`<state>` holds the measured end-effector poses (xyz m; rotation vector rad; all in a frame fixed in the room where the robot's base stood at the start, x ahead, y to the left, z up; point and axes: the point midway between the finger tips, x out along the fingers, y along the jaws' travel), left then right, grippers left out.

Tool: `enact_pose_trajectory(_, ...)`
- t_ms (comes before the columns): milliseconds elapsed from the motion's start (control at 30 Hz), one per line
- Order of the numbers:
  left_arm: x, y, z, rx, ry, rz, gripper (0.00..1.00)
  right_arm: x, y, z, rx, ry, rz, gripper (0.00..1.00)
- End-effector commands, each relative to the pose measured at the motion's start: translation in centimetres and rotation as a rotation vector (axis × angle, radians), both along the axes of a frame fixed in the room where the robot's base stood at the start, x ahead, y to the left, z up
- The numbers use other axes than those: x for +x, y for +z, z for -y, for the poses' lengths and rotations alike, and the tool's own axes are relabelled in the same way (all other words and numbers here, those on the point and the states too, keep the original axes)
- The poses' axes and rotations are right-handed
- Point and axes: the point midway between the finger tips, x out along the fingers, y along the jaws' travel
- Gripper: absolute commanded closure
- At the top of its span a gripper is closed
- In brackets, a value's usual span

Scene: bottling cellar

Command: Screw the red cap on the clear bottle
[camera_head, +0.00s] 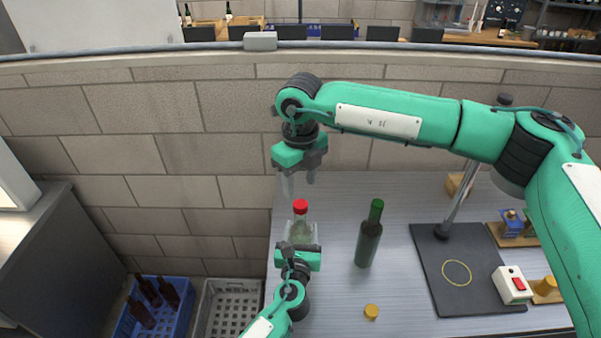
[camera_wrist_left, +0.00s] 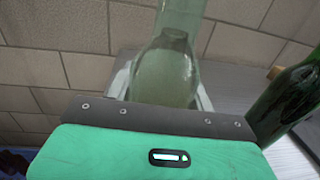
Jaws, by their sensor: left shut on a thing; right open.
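The clear bottle (camera_head: 300,222) stands upright near the left edge of the metal table, with the red cap (camera_head: 300,206) on top of its neck. I cannot tell how tightly the cap sits. My left gripper (camera_head: 299,236) is shut on the clear bottle from the near side. The left wrist view shows the bottle's body (camera_wrist_left: 167,75) between the fingers; the cap is out of that picture. My right gripper (camera_head: 299,182) is open and empty, pointing down above the cap, apart from it.
A dark green bottle (camera_head: 368,236) stands right of the clear bottle. A yellow cap (camera_head: 371,311) lies near the front. A black stand base (camera_head: 461,290) with a post and a red-button box (camera_head: 512,284) are at right. Blue (camera_head: 180,312) and grey crates (camera_head: 228,308) stand below, left.

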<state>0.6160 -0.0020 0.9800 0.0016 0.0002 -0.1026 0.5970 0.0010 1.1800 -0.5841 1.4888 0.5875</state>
Motion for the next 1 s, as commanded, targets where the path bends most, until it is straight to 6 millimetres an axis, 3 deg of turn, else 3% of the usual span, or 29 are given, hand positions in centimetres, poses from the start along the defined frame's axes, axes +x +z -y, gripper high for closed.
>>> enact_pose_trajectory(1000, 0.0, -0.01, -0.01, 0.0, 0.0, 0.0, 1.0, 0.0, 0.92, 0.02, -0.002, 1.645, 0.002, 0.51)
